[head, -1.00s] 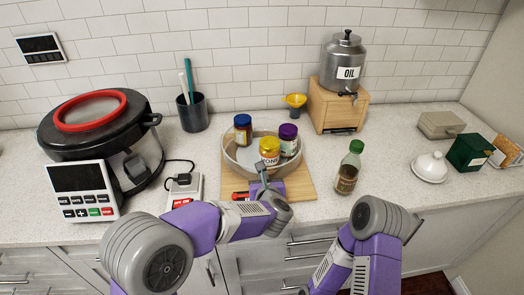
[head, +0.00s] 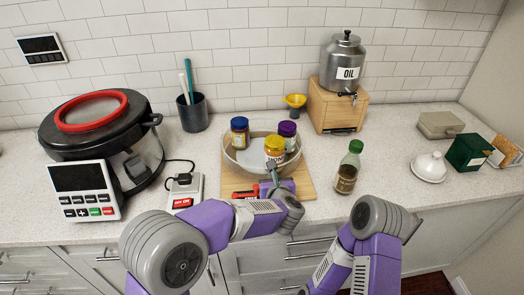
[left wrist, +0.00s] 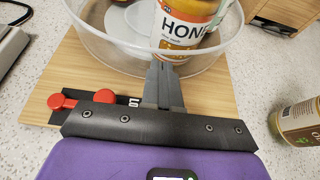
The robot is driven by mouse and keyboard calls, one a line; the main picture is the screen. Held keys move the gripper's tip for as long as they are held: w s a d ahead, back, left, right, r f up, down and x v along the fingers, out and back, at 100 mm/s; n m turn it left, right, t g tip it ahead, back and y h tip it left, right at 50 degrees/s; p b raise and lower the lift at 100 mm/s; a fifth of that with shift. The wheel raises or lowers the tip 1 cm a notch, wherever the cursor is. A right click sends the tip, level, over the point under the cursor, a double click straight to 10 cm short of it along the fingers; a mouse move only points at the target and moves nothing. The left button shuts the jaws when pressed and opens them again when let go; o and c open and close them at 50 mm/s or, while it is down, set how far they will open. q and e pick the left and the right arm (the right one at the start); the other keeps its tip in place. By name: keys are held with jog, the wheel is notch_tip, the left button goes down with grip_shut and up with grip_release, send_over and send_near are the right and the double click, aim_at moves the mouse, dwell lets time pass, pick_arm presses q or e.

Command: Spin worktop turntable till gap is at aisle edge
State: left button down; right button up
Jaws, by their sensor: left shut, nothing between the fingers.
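The turntable (head: 236,163) is a round tray with a clear raised rim on a wooden board (head: 303,185). A blue-lidded jar (head: 240,134) stands in it at back left, a purple-lidded jar (head: 288,140) at back right, and a yellow-lidded honey jar (head: 275,152) at front right. The front left of the tray looks empty. My left gripper (head: 273,168) is shut and empty at the tray's front rim. In the left wrist view its fingertips (left wrist: 161,68) are at the rim (left wrist: 200,68) just below the honey jar (left wrist: 185,22); contact is unclear. My right gripper is out of view.
A red-and-black device (left wrist: 75,101) lies at the board's front left. A green-capped bottle (head: 347,170) stands right of the board. A red-labelled device (head: 185,192) and the cooker (head: 100,140) are to the left. The oil dispenser (head: 342,65) on its wooden stand is behind right.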

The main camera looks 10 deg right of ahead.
aim_at(282, 169)
pick_arm(q)
jog(key=shift+w+d+r, duration=0.2)
jog(key=shift+w+d, duration=0.1)
jog(key=shift+d, duration=0.5)
jog(key=shift+w+d, duration=0.15)
jog(key=shift+d, duration=0.35)
jog(key=shift+w+d, duration=0.15)
jog(key=shift+d, duration=0.35)
jog(key=shift+w+d+p, duration=0.2)
jog(key=shift+d+p, duration=0.05)
jog(key=shift+d, duration=0.3)
jog(key=shift+w+d+p, duration=0.2)
jog(key=shift+d+p, duration=0.05)
jog(key=shift+d, duration=0.3)
